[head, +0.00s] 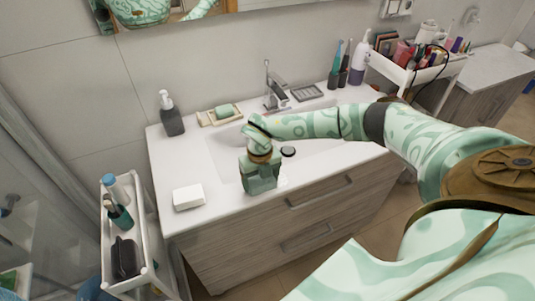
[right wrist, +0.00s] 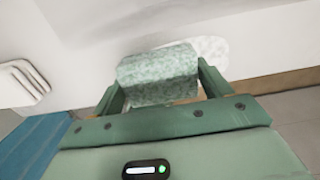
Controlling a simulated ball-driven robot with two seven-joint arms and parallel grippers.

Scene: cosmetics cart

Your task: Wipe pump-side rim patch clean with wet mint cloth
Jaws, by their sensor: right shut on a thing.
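My right gripper (head: 262,184) reaches down over the front rim of the white sink counter (head: 225,208). In the right wrist view, the right gripper (right wrist: 160,85) is shut on a folded mint cloth (right wrist: 158,72), held between its two fingers. The cloth lies at or just above the white rim; contact is not clear. A pale mottled patch (right wrist: 213,50) shows on the rim beside the cloth, partly hidden by it. In the head view the cloth is mostly hidden by the gripper. The dark pump bottle (head: 171,116) stands at the back left of the counter. My left gripper is not in view.
A folded white towel (head: 188,197) lies on the counter left of the gripper. A soap tray (head: 221,115) and the faucet (head: 275,90) stand behind the basin. A narrow white cart (head: 143,240) stands at left, a loaded cart (head: 415,70) at right.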

